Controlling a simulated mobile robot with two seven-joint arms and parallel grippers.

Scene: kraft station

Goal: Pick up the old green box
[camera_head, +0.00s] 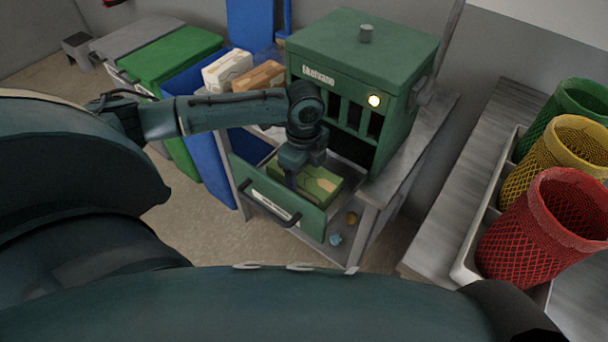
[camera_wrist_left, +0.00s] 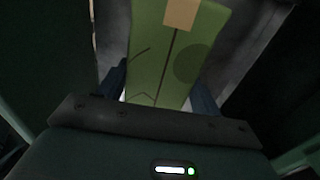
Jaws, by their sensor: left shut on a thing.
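The old green box (camera_head: 319,184) lies in the open front drawer (camera_head: 274,200) of the green machine (camera_head: 362,60). It has darker markings and a tan patch. My left gripper (camera_head: 292,178) reaches down into the drawer from above and is shut on the box. In the left wrist view the green box (camera_wrist_left: 172,55) sits between the two fingers (camera_wrist_left: 163,92), with its tan patch at the top edge. The head view does not show clearly whether the box is lifted off the drawer floor. My right gripper is not in view.
Red (camera_head: 545,230), yellow (camera_head: 560,160) and green (camera_head: 580,105) mesh baskets stand in a tray at the right. Bins with green (camera_head: 172,55) and blue (camera_head: 195,85) parts stand at the left, with cartons (camera_head: 227,68) beside the machine. Small scraps (camera_head: 335,239) lie on the lower shelf.

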